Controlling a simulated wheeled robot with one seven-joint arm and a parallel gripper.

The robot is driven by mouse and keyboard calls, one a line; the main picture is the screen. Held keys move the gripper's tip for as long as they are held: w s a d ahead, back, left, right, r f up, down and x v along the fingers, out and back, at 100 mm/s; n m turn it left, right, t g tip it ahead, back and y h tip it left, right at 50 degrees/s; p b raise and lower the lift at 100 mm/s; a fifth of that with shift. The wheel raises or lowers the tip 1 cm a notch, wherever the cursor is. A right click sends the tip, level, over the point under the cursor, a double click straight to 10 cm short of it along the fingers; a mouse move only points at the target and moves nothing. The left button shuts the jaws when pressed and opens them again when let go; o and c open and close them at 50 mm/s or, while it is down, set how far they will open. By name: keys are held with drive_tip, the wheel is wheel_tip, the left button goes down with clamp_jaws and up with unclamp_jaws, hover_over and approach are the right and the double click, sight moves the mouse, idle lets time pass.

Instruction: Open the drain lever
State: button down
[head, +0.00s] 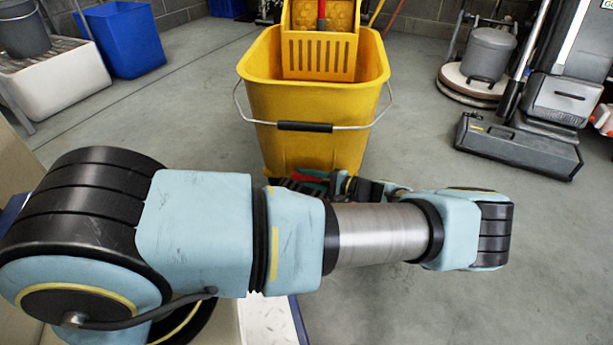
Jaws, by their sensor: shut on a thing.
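The yellow mop bucket (312,135) stands upright in front of me with its wringer (318,55) on top. A small red part, which looks like the drain lever (309,175), shows low at the front of the bucket. My arm crosses the view in front of it and hides the bucket's base and much of the lever. My gripper (333,183) is dark and partly hidden behind my arm. It is at the red lever and shut on it. The exact contact is too small to see.
A grey floor machine (520,145) and a round polisher (485,70) stand at the right. A blue bin (125,38) and a white sink (55,80) with a grey bucket (24,30) are at the left. The floor on both sides of the yellow bucket is clear.

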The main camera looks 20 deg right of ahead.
drive_tip(key=shift+w+d+r+m+g+p, duration=0.1)
drive_tip(key=shift+w+r+m+g+p, duration=0.1)
drive_tip(key=shift+r+m+p, duration=0.3)
drive_tip(key=shift+w+r+m+g+p, duration=0.1)
drive_tip(key=shift+r+m+g+p, duration=0.1)
drive_tip(key=shift+r+m+p, duration=0.3)
drive_tip(key=shift+w+d+m+g+p, duration=0.25)
drive_tip(key=shift+m+g+p, duration=0.25)
drive_tip(key=shift+m, duration=0.3)
drive_tip(key=shift+f, duration=0.1)
drive_tip(key=c, duration=0.6)
unclamp_jaws()
drive_tip(key=shift+a, duration=0.1)
drive_tip(key=shift+c, duration=0.2)
drive_tip(key=p+v, duration=0.2)
drive_tip(key=v, duration=0.9)
drive_tip(key=shift+a, duration=0.1)
